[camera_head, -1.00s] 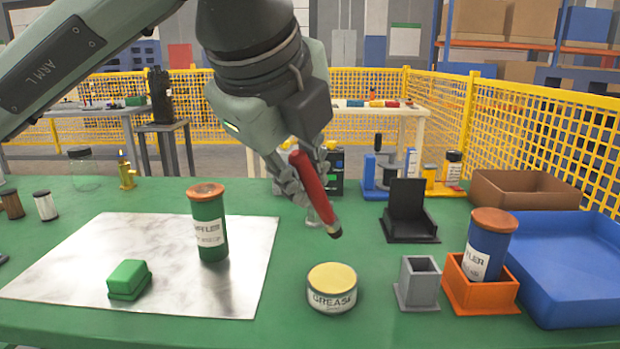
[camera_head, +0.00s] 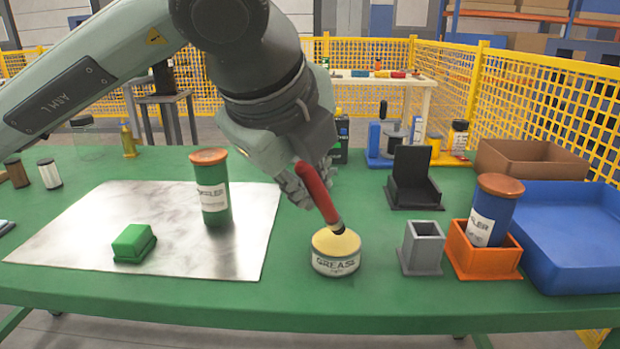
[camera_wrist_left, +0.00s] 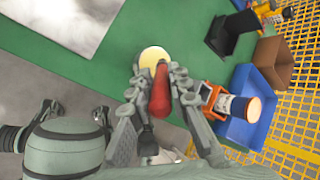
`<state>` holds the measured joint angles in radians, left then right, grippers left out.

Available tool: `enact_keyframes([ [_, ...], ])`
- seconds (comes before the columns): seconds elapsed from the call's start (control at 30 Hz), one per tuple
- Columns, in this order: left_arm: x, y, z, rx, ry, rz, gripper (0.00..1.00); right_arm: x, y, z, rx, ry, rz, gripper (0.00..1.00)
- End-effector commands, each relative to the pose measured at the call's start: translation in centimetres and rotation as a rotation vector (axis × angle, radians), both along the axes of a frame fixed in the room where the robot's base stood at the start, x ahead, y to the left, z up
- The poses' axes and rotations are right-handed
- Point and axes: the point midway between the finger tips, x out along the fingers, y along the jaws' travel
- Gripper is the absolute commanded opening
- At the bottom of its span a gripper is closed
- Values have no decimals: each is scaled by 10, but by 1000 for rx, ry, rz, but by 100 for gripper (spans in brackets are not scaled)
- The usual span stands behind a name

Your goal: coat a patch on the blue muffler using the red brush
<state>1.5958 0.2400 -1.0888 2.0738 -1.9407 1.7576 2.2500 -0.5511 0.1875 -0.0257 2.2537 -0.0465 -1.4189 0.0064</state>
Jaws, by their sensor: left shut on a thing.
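The blue muffler (camera_head: 492,212), with an orange-brown cap and white label, stands tilted in an orange square holder (camera_head: 484,262) at the right. It also shows in the left wrist view (camera_wrist_left: 237,105). My left gripper (camera_head: 312,184) is shut on the red brush (camera_head: 317,190). The brush slants down and right, its dark tip at the yellow top of the grease tin (camera_head: 335,262); I cannot tell whether it touches. In the left wrist view the red handle (camera_wrist_left: 160,92) lies between the fingers. My right gripper is not visible in the head view.
A green muffler (camera_head: 213,195) stands on a metal sheet (camera_head: 90,225) with a green block (camera_head: 134,243). A grey square holder (camera_head: 422,248) sits between tin and orange holder. A blue tray (camera_head: 570,240), brown box (camera_head: 530,160) and black stand (camera_head: 413,185) are right.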

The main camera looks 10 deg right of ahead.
Motion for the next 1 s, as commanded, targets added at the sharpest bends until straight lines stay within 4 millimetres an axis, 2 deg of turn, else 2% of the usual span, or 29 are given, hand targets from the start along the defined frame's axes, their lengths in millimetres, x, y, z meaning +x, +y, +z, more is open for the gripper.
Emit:
enact_keyframes([
  [0.3,0,0,0,0,0,0,0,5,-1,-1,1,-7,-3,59],
  [1.0,0,0,-6,0,0,0,0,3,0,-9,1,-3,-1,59],
])
